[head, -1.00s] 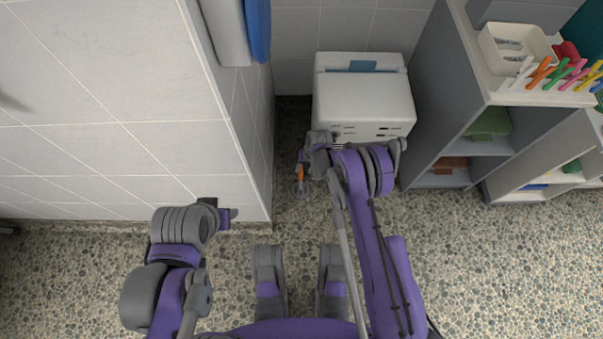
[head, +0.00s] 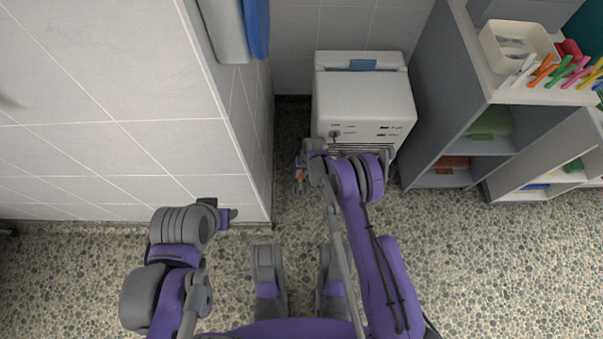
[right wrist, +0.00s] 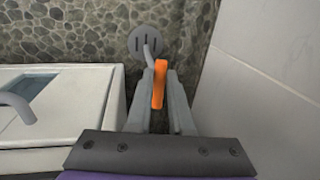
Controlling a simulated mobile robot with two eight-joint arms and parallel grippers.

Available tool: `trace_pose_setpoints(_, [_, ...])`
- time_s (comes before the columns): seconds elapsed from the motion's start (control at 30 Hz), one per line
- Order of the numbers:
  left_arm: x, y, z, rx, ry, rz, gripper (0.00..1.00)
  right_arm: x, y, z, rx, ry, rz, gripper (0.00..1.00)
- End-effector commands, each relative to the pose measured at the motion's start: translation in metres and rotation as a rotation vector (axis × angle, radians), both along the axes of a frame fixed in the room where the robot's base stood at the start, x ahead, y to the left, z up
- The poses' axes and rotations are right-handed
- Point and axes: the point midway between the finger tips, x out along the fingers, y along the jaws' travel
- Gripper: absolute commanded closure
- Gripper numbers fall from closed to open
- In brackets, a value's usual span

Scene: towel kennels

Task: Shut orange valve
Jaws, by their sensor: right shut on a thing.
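The orange valve handle (right wrist: 160,84) stands between the two grey fingers of my right gripper (right wrist: 161,90) in the right wrist view. The fingers are shut on it. In the head view only a small bit of the orange handle (head: 300,178) shows beside my right gripper (head: 302,168); my wrist hides part of the valve. A grey pipe (right wrist: 150,58) shows just beyond the handle in the wrist view. My left gripper (head: 228,216) is off to the left, near the tiled wall corner and away from the valve; its jaws cannot be made out.
A white appliance (head: 362,100) stands close to my right gripper, against the back wall. A tiled wall (right wrist: 265,85) is on the other side. A round grey drain cover (right wrist: 143,42) lies on the pebbled floor. Grey shelves (head: 450,90) stand at right.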

Motion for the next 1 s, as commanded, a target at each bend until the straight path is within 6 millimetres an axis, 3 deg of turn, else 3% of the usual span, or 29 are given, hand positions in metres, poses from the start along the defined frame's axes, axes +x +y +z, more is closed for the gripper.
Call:
trace_pose_setpoints(0.53, [-0.0001,0.0000,0.0008,0.000,0.000,0.000,0.50,0.0000,0.0014,0.0006,0.001,-0.001,-0.067,1.00])
trace_pose_setpoints(1.0, [-0.0007,0.0000,0.0032,0.000,0.001,0.000,0.50,-0.0004,0.0083,0.0007,0.001,-0.001,-0.450,1.00])
